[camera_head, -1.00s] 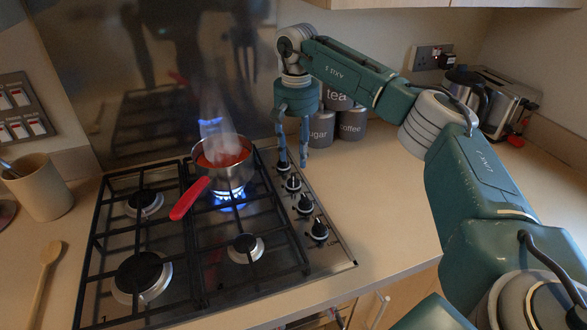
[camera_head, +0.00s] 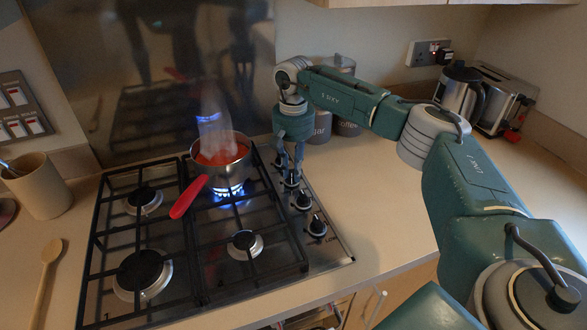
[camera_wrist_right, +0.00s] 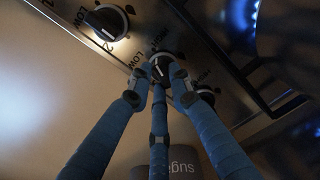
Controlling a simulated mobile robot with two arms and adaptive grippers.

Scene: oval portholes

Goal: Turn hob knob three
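Black hob knobs with white pointers run in a row along the hob's right edge. Knob three (camera_head: 291,181) is the second from the back, and it also shows in the wrist view (camera_wrist_right: 160,67). My right gripper (camera_head: 291,168) points down at it from above. In the wrist view its blue fingers (camera_wrist_right: 160,80) are spread around knob three, the tips close to its rim. I cannot tell whether they touch it. The knob marked 2 (camera_wrist_right: 107,22) and the rear knob (camera_wrist_right: 205,93) stand on either side. My left gripper is not in view.
A steaming pan (camera_head: 222,163) with a red handle (camera_head: 189,197) sits over a lit blue flame (camera_head: 228,191) left of the knobs. The worktop (camera_head: 380,205) right of the hob is clear.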

